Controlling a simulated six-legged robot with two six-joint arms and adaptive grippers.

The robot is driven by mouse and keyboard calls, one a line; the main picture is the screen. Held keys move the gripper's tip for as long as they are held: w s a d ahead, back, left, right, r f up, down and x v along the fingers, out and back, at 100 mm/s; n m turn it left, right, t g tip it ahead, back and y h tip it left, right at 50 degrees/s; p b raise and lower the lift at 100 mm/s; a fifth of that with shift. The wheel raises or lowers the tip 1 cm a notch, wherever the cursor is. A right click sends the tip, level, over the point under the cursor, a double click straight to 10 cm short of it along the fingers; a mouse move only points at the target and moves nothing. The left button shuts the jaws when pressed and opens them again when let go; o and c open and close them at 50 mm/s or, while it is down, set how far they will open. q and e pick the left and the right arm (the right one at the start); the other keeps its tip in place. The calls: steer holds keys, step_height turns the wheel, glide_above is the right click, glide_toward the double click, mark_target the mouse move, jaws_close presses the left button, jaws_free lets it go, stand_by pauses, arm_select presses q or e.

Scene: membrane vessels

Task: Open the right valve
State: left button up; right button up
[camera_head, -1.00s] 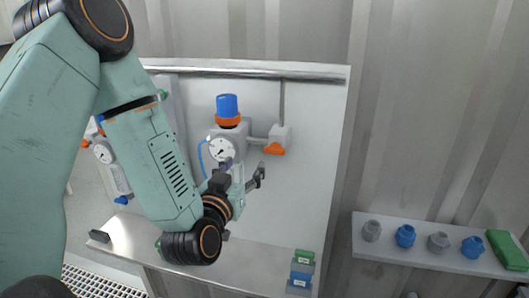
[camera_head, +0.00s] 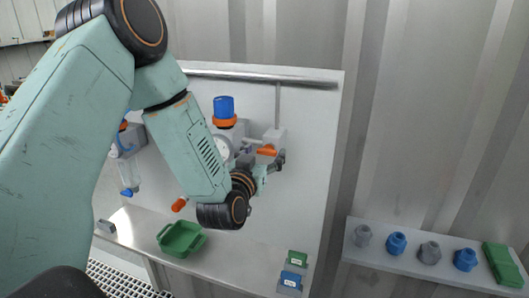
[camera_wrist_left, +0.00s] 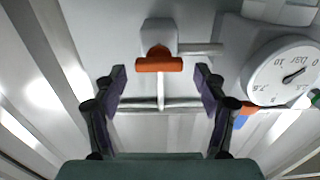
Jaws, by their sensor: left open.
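The right valve is a grey block with an orange handle (camera_head: 266,150) on the white panel, joined by pipes to the unit with the blue cap. In the left wrist view the orange handle (camera_wrist_left: 160,64) lies crosswise, centred between my fingertips. My left gripper (camera_head: 275,163) is at the valve, partly covering it in the head view. In the wrist view its two purple-padded fingers (camera_wrist_left: 160,78) are spread wide to either side of the handle, with a gap on each side and nothing held. My right gripper is not in view.
A pressure gauge (camera_wrist_left: 288,70) sits beside the valve; my arm partly hides it in the head view. A blue cap (camera_head: 224,106) stands above it. A green tray (camera_head: 181,238) lies on the shelf below. Grey and blue fittings (camera_head: 396,243) stand on a right-hand shelf.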

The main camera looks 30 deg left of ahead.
arm_select(q)
steer(key=shift+w+f, duration=0.15)
steer(key=shift+w, duration=0.3)
steer(key=shift+w+a+f, duration=0.15)
steer(key=shift+w+f, duration=0.15)
steer(key=shift+w, duration=0.1)
steer(key=shift+c, duration=0.5)
steer(key=shift+s+a+r, duration=0.15)
steer(key=shift+s, duration=0.15)
steer(key=c, duration=0.3)
steer(key=shift+s+d+r, duration=0.2)
steer(key=shift+s+d, duration=0.05)
steer(key=c, duration=0.3)
steer(key=shift+w+d, duration=0.1)
steer(key=shift+c, duration=0.7)
steer(key=shift+f, duration=0.1)
steer(key=c, duration=0.3)
